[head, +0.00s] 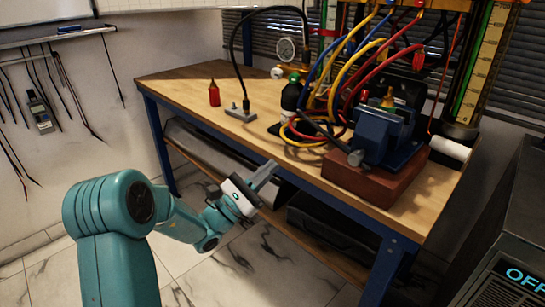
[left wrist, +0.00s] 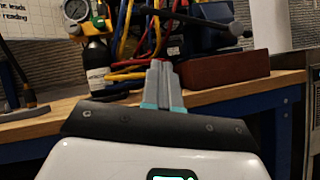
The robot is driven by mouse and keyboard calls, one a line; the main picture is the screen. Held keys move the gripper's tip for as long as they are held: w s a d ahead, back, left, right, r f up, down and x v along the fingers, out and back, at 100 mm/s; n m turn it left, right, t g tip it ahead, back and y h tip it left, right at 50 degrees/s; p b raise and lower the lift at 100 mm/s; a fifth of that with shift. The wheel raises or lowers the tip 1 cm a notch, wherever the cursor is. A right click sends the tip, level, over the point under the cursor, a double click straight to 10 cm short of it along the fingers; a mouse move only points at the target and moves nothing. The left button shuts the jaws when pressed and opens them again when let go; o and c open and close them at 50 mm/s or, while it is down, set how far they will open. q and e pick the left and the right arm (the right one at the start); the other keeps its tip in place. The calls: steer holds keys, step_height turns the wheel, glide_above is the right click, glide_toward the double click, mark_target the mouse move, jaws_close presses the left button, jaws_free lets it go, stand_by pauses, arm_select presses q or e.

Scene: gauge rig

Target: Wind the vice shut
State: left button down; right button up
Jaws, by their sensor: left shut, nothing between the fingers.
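The blue vice (head: 378,135) stands on a red-brown block (head: 372,182) at the right front of the workbench. Its dark handle bar (head: 322,130) slants up to the left from the screw end (head: 356,157). In the left wrist view the bar (left wrist: 205,24) crosses in front of the vice, above and right of my fingers. Whether the vice jaws are apart is hidden by hoses and the angle. My left gripper (head: 268,168) is shut and empty, just off the bench's front edge, left of and below the handle. Its fingers also show in the left wrist view (left wrist: 161,66). My right gripper is out of view.
Yellow, red and blue hoses (head: 340,75) loop close behind and left of the vice. The bench's front left top (head: 240,140) is clear.

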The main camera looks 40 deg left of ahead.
arm_select(q)
steer(key=s+r+x, duration=0.1)
steer(key=r+x, duration=0.1)
steer(key=x, duration=0.8)
steer(key=shift+d+r+b, duration=0.15)
steer(key=shift+d+b, duration=0.15)
steer(key=shift+d, duration=0.15)
steer(key=shift+r, duration=0.1)
steer(key=shift+d+r+m+g+h+p, duration=0.2)
steer(key=shift+r+m+g+h+p, duration=0.1)
steer(key=shift+r+m, duration=0.45)
steer(key=shift+f, duration=0.1)
steer(key=b, duration=0.2)
glide_toward(309, 122)
step_height(309, 122, down, 5)
steer(key=s+a, duration=0.2)
steer(key=shift+s+a, duration=0.2)
steer(key=shift+a, duration=0.1)
